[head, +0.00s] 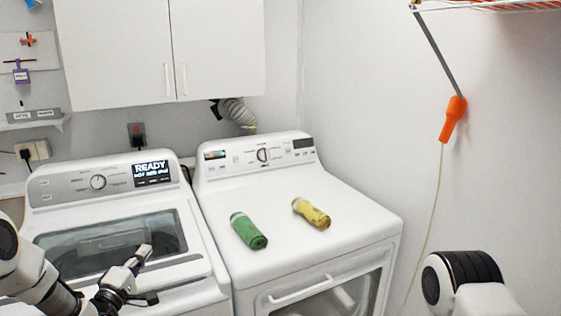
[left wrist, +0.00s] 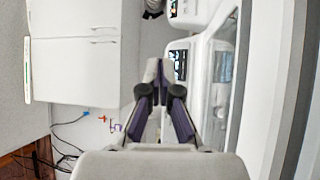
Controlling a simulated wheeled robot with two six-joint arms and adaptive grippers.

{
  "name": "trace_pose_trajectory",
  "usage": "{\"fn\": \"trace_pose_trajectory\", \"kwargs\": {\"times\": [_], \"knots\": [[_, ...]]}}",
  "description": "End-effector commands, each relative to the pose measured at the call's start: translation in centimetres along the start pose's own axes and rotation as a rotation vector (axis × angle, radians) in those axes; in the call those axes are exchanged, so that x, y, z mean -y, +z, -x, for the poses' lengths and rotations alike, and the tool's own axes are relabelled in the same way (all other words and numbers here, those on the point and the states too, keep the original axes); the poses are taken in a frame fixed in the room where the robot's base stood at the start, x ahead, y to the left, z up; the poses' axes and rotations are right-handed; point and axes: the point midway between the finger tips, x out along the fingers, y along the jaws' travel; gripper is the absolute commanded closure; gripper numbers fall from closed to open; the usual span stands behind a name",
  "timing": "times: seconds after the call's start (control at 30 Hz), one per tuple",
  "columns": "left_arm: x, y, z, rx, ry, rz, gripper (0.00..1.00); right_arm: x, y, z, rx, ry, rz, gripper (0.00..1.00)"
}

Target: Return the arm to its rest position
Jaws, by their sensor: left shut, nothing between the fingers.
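My left gripper (head: 143,258) is in front of the washer's glass lid at the lower left of the head view. In the left wrist view its fingers (left wrist: 161,75) meet at the tips, shut with nothing between them. My left arm comes in from the lower left of the head view. My right arm shows at the lower right as a white link with a black joint; its gripper is out of view.
A washer (head: 190,232) with a lit "READY" display stands left, a dryer (head: 285,255) right. White cabinets (head: 215,50) hang above. An orange object (head: 453,120) hangs by the right wall.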

Motion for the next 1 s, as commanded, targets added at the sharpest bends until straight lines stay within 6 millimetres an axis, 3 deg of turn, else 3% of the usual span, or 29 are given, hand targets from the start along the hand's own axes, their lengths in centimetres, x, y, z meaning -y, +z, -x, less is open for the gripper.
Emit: {"fn": "trace_pose_trajectory", "kwargs": {"times": [0.37, 0.57, 0.67, 0.77, 0.87, 1.0], "knots": [[5.5, 5.0, 2.0, 0.073, -0.119, 0.019, 1.00, 0.0, 0.0, 0.0, -0.001, 0.000, 0.000, 0.48], [10.4, 9.0, 5.6, 0.104, -0.281, 0.038, 1.00, 0.0, 0.0, 0.0, 0.000, 0.000, 0.000, 0.48], [13.5, 11.3, 8.6, 0.126, -0.404, 0.008, 1.00, 0.0, 0.0, 0.0, 0.000, 0.000, 0.000, 0.48], [17.1, 13.9, 13.0, 0.167, -0.568, -0.060, 1.00, 0.0, 0.0, 0.0, 0.000, 0.000, 0.000, 0.48], [20.9, 16.9, 20.2, 0.261, -0.802, -0.196, 1.00, 0.0, 0.0, 0.0, 0.000, 0.000, 0.000, 0.48], [23.5, 19.7, 33.1, 0.522, -1.155, -0.468, 1.00, 0.0, 0.0, 0.0, 0.000, 0.000, 0.000, 0.48]]}}
